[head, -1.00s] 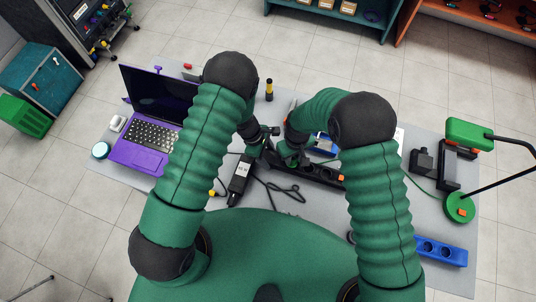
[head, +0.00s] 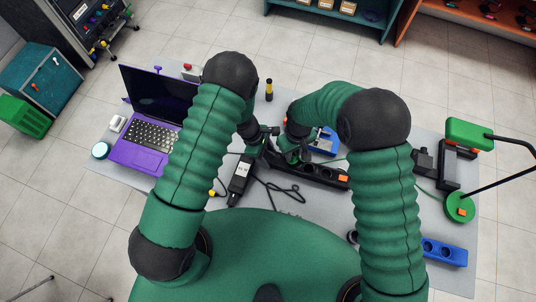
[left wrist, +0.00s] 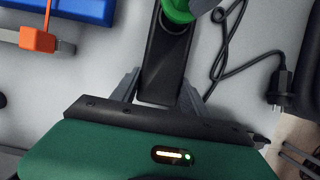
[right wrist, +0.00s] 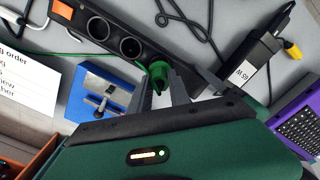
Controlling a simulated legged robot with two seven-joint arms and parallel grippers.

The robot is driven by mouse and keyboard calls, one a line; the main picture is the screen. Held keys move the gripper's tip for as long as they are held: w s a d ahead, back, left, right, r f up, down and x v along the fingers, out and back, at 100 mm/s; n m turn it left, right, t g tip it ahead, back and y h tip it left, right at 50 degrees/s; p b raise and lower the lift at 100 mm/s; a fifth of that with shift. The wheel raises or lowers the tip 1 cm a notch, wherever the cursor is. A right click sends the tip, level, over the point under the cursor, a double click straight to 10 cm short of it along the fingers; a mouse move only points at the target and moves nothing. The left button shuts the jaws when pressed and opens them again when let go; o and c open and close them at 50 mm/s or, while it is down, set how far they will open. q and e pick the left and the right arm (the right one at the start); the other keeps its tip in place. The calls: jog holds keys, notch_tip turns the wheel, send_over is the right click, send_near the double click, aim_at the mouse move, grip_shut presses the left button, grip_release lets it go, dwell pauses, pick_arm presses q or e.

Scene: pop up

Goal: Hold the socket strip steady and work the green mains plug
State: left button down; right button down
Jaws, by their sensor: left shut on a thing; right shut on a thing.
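The black socket strip (head: 322,175) lies slantwise on the grey table, with an orange switch at its right end. My left gripper (left wrist: 158,92) has a finger on each side of the strip's near end and is shut on it. The green mains plug (right wrist: 158,72) is between the fingers of my right gripper (right wrist: 162,92), which is shut on it at the strip's edge. Two empty round sockets (right wrist: 131,46) show beside the plug. I cannot tell how far the plug sits in its socket. The plug also shows at the top of the left wrist view (left wrist: 180,8).
A labelled black power brick (head: 240,174) and a loose black cable (head: 283,192) lie in front of the strip. A blue device with a lever (right wrist: 100,92) stands behind it. A purple laptop (head: 150,135) is left; a green lamp (head: 460,207) and blue socket block (head: 444,252) are right.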

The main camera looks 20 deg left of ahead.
jog(key=shift+r, duration=0.95)
pick_arm(q)
jog(key=shift+c, duration=2.4)
grip_release()
pick_arm(e)
jog(key=d+r, duration=0.6)
jog(key=shift+s, duration=0.1)
pick_arm(q)
jog(key=shift+r, duration=0.15)
jog(key=v, duration=1.1)
jog(key=shift+a+r, duration=0.2)
jog(key=shift+r, duration=0.1)
